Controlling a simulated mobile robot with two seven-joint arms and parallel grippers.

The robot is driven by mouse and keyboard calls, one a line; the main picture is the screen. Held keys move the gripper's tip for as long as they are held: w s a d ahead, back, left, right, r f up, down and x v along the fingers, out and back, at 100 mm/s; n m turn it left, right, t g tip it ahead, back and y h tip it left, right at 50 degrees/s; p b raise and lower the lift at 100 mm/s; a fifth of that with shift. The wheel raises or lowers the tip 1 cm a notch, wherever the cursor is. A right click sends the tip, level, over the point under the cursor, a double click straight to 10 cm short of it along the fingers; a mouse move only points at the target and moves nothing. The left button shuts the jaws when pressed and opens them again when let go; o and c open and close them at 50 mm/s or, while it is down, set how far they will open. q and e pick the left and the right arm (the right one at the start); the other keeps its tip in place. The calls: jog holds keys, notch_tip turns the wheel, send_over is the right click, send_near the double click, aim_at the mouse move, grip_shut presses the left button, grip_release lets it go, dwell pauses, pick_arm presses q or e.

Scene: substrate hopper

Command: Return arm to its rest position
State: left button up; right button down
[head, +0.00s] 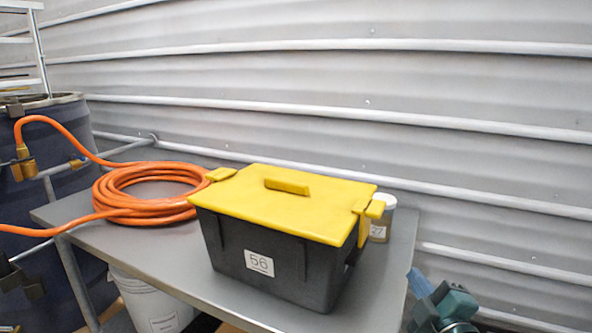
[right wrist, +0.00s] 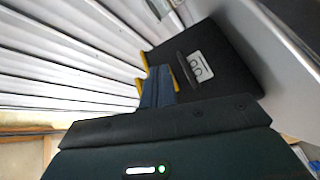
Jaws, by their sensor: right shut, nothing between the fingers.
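My right gripper (head: 418,282) shows at the lower right of the head view, beside the table's right edge and apart from the bin. Its blue fingers (right wrist: 157,86) are together and empty in the right wrist view. My left gripper is in neither view. A black bin (head: 290,268) with a yellow lid (head: 275,202) and a label reading 56 stands on the table. The lid is on, with a yellow handle on top. The bin also shows beyond my fingers in the right wrist view (right wrist: 225,88).
The grey table (head: 385,290) carries a coiled orange hose (head: 150,205) at the left and a small jar (head: 380,228) behind the bin's right end. A dark blue drum (head: 60,150) stands left, a white bucket (head: 150,303) below the table. A corrugated wall (head: 330,75) runs behind.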

jog(key=s+f+m+g+h, duration=0.3)
jog(key=s+f+m+g, duration=0.45)
jog(key=s+f, duration=0.55)
jog(key=s+a+f+m+g+y, duration=0.1)
jog(key=s+f+m+g, duration=0.15)
jog(key=s, duration=0.45)
jog(key=s+f+m+g, duration=0.2)
jog(key=s+f+g, duration=0.2)
jog(key=s, duration=0.4)
pick_arm(q)
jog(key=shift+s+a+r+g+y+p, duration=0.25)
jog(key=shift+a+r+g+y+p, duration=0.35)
jog(key=shift+p, duration=1.65)
pick_arm(e)
jog(key=w+a+f+t+y, duration=0.2)
jog(key=w+a+t+y, duration=0.1)
jog(key=w+a+t, duration=0.2)
jog(key=shift+w+a+f+n+t, duration=0.35)
jog(key=shift+a+t, duration=0.25)
jog(key=shift+a, duration=0.35)
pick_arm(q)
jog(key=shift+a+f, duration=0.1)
pick_arm(e)
jog(key=shift+r, duration=0.1)
